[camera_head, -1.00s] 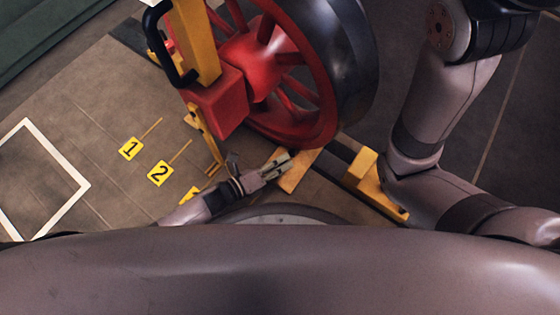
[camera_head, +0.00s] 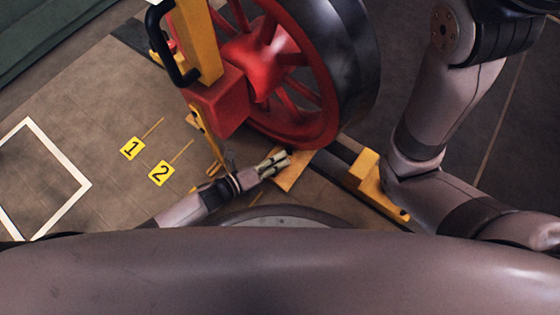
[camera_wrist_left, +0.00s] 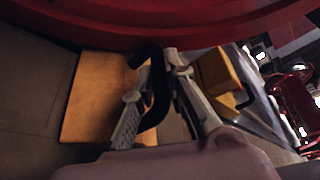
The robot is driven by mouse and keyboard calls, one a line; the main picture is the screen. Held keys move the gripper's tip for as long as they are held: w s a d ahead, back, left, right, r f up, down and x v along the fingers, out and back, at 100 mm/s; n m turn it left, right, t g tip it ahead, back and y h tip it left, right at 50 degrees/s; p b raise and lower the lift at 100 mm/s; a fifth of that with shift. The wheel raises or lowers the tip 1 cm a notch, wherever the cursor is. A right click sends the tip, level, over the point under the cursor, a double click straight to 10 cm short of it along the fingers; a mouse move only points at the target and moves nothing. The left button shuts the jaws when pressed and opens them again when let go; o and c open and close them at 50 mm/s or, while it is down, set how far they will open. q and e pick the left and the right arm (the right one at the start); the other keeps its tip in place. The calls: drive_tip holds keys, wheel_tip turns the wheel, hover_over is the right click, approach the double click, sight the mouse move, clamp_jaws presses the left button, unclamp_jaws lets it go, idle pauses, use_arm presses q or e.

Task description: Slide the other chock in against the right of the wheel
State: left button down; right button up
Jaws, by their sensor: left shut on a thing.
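The red spoked wheel (camera_head: 318,130) with its dark rim stands on the rail in the head view. A flat orange chock (camera_head: 292,178) lies low at the wheel's foot. In the left wrist view it shows as an orange block (camera_wrist_left: 92,98) under the red rim (camera_wrist_left: 190,28). My left gripper (camera_head: 284,160) is at this chock, with its fingers (camera_wrist_left: 160,105) shut around a black curved handle (camera_wrist_left: 157,80). I cannot tell whether the chock touches the wheel. My right gripper is out of view; only my right arm shows.
A yellow stepped block (camera_head: 368,178) sits by the dark rail (camera_head: 335,160), close to my right arm. A yellow post with a red box (camera_head: 215,98) and a black handle (camera_head: 160,45) stands left of the wheel. Number plates 1 (camera_head: 132,148) and 2 (camera_head: 161,173) mark open floor.

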use_arm(q)
drive_tip(key=c, duration=1.9)
unclamp_jaws()
drive_tip(key=shift+a+f, duration=0.15)
drive_tip(key=shift+f, duration=0.05)
drive_tip(key=o, duration=0.4)
drive_tip(key=shift+r, duration=0.1)
drive_tip(key=v, duration=1.2)
drive_tip(key=shift+r, duration=0.15)
